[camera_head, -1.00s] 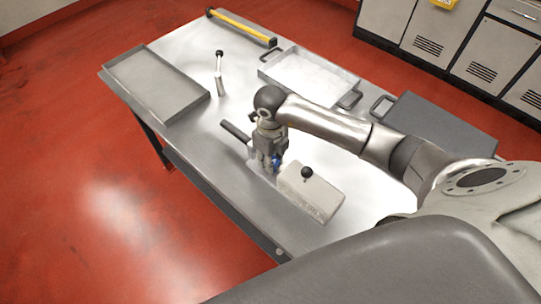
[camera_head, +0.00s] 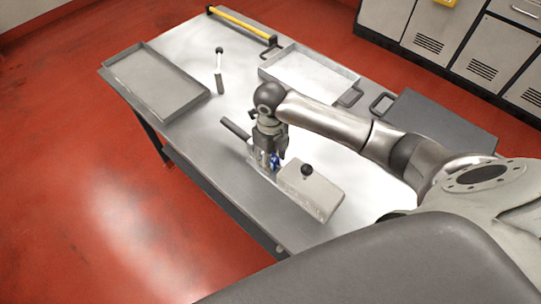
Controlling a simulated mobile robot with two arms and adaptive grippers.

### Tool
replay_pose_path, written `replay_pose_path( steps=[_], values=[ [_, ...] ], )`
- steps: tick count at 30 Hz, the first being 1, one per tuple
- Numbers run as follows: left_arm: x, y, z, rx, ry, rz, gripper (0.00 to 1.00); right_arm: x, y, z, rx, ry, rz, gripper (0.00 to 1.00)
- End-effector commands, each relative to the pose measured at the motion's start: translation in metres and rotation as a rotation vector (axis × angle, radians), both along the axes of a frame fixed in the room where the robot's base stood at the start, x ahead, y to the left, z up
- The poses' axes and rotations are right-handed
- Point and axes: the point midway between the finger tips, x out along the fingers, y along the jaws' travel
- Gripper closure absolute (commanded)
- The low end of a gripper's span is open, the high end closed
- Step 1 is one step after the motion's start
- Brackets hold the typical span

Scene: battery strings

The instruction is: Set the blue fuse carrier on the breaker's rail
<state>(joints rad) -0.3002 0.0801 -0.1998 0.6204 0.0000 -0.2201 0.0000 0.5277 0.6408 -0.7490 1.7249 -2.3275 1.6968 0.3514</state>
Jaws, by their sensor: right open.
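My right gripper is open and points down near the front edge of the table. Just right of it is a light grey box with a black ball knob (camera_head: 311,190), which may be the breaker. The rail itself is hard to make out under the gripper. I cannot tell whether the carrier touches the fingers. My left gripper is not in view.
On the metal table (camera_head: 225,112) are a grey tray (camera_head: 143,50) at left, a white-floored tray (camera_head: 352,98) at the back, a dark case (camera_head: 440,120) at right, an upright black-knobbed lever (camera_head: 219,72) and a yellow bar (camera_head: 240,24). A dark handle (camera_head: 234,128) lies just left of the gripper.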

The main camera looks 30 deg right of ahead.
Motion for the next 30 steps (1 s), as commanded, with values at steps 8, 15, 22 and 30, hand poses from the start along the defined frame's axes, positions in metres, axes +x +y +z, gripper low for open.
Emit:
replay_pose_path(
  steps=[8,15,22,30],
  values=[
    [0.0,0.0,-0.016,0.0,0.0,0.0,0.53,0.003,0.0,0.057,0.0,-0.01,0.001,0.54],
    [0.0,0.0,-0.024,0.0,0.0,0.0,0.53,0.002,0.0,0.101,0.0,-0.007,0.0,0.54],
    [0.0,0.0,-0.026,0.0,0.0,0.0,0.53,0.001,0.0,0.116,0.0,-0.003,0.0,0.54],
    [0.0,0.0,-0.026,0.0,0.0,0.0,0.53,0.001,0.0,0.117,0.0,-0.002,0.0,0.54]
  ],
)
